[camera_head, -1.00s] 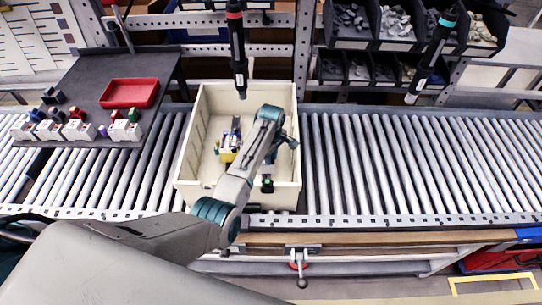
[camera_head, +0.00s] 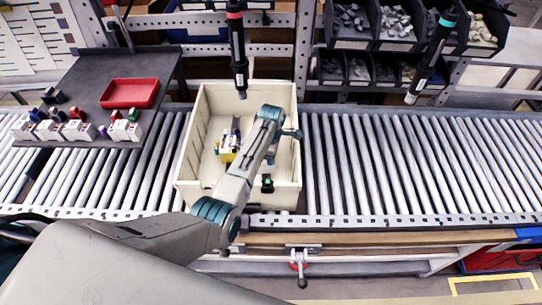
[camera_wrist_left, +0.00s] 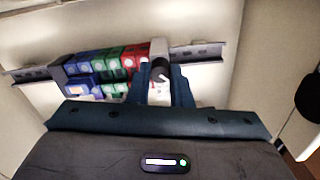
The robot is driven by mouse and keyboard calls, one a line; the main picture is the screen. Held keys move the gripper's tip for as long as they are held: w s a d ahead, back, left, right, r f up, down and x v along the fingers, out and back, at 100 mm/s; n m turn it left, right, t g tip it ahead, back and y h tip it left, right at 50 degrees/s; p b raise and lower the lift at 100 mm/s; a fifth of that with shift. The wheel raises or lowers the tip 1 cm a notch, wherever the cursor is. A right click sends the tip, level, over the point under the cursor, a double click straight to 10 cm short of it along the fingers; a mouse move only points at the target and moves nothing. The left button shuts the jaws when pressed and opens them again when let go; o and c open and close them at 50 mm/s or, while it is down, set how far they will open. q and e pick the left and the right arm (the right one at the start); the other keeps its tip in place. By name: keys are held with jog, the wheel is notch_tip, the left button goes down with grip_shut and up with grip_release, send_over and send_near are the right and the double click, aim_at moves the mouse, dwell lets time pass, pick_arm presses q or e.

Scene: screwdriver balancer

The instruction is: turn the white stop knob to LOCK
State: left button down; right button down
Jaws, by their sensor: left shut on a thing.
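The white stop knob (camera_wrist_left: 158,92) sits at the right end of the row of terminal blocks in the left wrist view. My left gripper (camera_wrist_left: 161,76) is shut on it, with a dark blue finger on each side. The fingers hide most of the knob, and I cannot read a LOCK mark. The blue, green and red terminal blocks (camera_wrist_left: 108,62) sit on a grey metal rail (camera_wrist_left: 203,52). In the head view, the block assembly (camera_head: 229,154) lies inside the cream bin (camera_head: 190,150), and my left arm covers its right side and the fingertips.
The bin stands on a roller conveyor (camera_head: 380,160). Two screwdrivers hang above, one red-topped (camera_head: 237,50) and one teal-topped (camera_head: 432,57). A dark side table (camera_head: 88,80) with a red tray (camera_head: 129,93) stands at the left. The conveyor right of the bin is clear.

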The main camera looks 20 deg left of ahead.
pick_arm(q)
jog(key=shift+w+r, duration=0.15)
jog(key=c, duration=1.3)
grip_release()
jog(key=shift+d, duration=0.1)
notch_tip(320, 180, up, 11)
jog(key=b, duration=0.3)
jog(key=shift+f, duration=0.2)
